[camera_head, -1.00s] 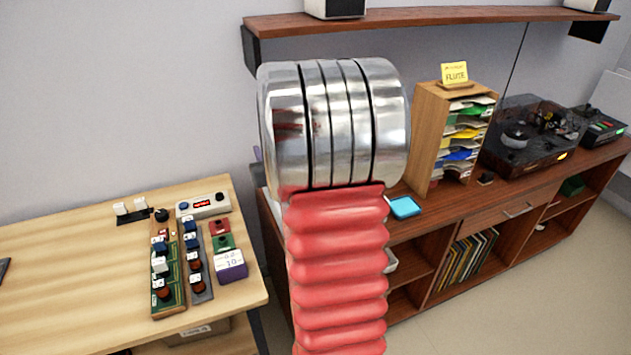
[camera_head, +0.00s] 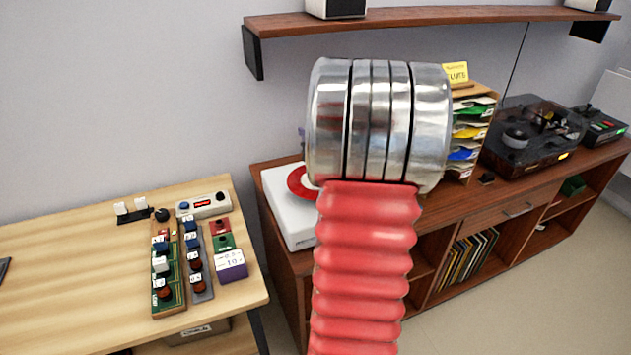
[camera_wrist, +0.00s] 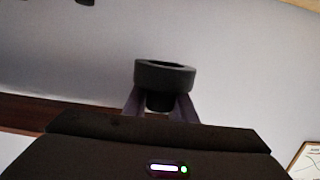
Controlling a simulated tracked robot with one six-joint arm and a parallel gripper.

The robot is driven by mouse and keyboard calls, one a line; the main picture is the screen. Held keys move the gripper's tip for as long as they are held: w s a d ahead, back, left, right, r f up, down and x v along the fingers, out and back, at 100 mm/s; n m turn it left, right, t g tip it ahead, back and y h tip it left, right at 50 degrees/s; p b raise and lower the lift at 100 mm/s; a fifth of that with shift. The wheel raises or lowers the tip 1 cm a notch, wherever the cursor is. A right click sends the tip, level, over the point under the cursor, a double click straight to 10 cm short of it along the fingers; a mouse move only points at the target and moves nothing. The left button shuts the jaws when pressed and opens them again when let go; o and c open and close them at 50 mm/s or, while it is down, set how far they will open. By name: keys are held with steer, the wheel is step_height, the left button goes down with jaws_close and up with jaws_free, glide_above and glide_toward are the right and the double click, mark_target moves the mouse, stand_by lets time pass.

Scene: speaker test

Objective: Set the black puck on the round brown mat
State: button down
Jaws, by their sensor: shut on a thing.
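In the wrist view, the black puck (camera_wrist: 165,80) is held up at the fingertips of my gripper (camera_wrist: 160,102). The two purple fingers are shut on its narrower lower part, and its wide round top stands above them. The wall fills the background there. In the head view, my red and silver arm hides the puck and most of the gripper. I cannot make out a round brown mat in either current view.
A white record player (camera_head: 288,215) with a red disc (camera_head: 300,182) stands on the brown sideboard (camera_head: 510,205), partly behind my arm. A letter rack (camera_head: 470,125) and a dark turntable (camera_head: 530,135) stand farther right. The light wooden table (camera_head: 80,250) holds control boxes.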

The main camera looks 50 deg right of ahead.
steer(key=shift+f, duration=2.45)
steer(key=shift+f, duration=0.1)
steer(key=shift+f, duration=2.25)
steer(key=shift+f, duration=0.15)
steer(key=c, duration=1.5)
jaws_free()
steer(key=shift+o, duration=0.2)
